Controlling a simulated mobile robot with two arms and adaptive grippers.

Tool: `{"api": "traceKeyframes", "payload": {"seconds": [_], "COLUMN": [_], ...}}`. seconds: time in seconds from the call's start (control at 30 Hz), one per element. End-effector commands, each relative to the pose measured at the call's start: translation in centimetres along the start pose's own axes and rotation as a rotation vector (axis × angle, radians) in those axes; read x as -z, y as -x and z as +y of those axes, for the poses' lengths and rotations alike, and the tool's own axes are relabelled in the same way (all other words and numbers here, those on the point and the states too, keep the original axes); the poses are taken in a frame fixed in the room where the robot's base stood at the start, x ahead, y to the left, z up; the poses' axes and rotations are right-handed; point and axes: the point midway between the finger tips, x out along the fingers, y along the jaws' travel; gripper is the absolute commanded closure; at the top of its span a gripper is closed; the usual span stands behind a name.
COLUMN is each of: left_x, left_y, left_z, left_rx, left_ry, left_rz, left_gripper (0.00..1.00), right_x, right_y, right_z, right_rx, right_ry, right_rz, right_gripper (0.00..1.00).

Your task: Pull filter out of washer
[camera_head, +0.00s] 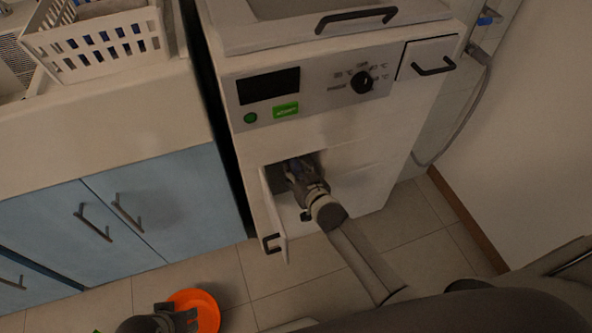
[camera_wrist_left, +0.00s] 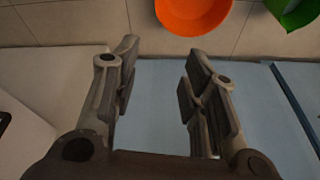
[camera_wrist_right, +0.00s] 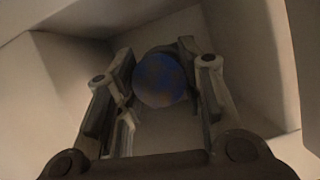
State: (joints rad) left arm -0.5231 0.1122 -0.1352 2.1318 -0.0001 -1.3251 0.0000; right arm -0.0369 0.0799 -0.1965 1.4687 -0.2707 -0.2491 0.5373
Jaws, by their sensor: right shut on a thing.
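The washer (camera_head: 345,143) is a white front-panelled machine with a small lower hatch. Its hatch door (camera_head: 272,217) stands open, swung to the left. My right gripper (camera_head: 292,168) reaches into the hatch opening. In the right wrist view the right gripper (camera_wrist_right: 160,85) is shut on the filter (camera_wrist_right: 158,80), a round blue part, inside the pale recess. In the head view the filter is mostly hidden by the gripper. My left gripper (camera_head: 180,318) is at the bottom of the head view, by the orange bowl. In the left wrist view the left gripper (camera_wrist_left: 158,80) is open and empty.
An orange bowl (camera_head: 207,308) is on the tiled floor, and a green object (camera_wrist_left: 297,12) lies near it. Blue cabinets (camera_head: 165,205) stand left of the washer, with a white basket (camera_head: 105,45) on the counter. A wall is at the right.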

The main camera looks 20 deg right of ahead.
Motion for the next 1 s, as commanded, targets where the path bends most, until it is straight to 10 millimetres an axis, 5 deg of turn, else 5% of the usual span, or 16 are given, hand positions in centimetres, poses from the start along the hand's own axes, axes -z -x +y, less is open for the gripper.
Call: {"api": "traceKeyframes", "payload": {"seconds": [1.0], "left_x": [-1.0], "left_y": [-2.4], "left_z": [0.2], "left_rx": [-0.004], "left_ry": [-0.002], "left_rz": [-0.017], "left_gripper": [0.60], "right_x": [-0.5], "right_y": [1.4], "right_z": [0.0], "right_rx": [0.000], "right_ry": [0.001], "right_rz": [0.000], "right_gripper": [0.96]}}
